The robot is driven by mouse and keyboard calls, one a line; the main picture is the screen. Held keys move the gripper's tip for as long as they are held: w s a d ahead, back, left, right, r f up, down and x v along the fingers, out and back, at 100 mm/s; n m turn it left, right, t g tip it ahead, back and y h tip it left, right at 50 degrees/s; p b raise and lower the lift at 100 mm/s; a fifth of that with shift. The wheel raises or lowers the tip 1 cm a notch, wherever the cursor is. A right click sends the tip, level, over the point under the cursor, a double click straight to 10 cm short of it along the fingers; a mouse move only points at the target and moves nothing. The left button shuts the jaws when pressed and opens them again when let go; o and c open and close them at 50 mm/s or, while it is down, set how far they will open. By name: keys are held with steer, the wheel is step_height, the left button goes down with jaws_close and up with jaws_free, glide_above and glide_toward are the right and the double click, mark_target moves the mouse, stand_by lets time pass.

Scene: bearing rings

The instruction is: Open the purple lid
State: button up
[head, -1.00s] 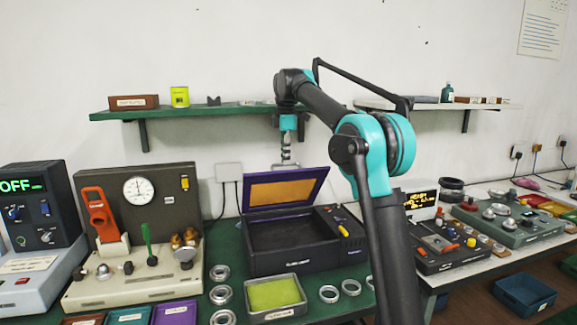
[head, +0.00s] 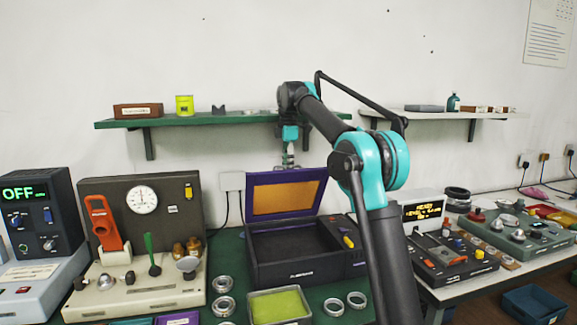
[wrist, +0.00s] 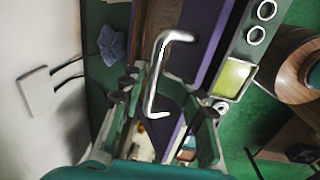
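The purple lid (head: 252,202) of the dark case (head: 283,271) stands raised and tilted back, with its orange-brown inner panel facing the head camera. My gripper (head: 289,160) is just above and behind the lid's top edge, and the lid partly hides it. In the wrist view my gripper (wrist: 165,105) has its fingers spread apart. A bent silver handle (wrist: 152,85) lies between and beyond the fingers, with no clear grip on it. The lid's purple strip (wrist: 204,48) shows beyond the handle. The case looks empty inside.
A green shelf (head: 220,118) hangs on the wall close behind my arm. A green-filled tray (head: 279,306) and metal rings (head: 345,302) lie in front of the case. A gauge panel (head: 140,222) stands to the left, and a black control box (head: 450,262) to the right.

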steer(key=shift+r, duration=0.1)
step_height(320, 180, up, 7)
steer(key=shift+s+r, duration=0.2)
steer(key=shift+s, duration=0.05)
stand_by(0.4)
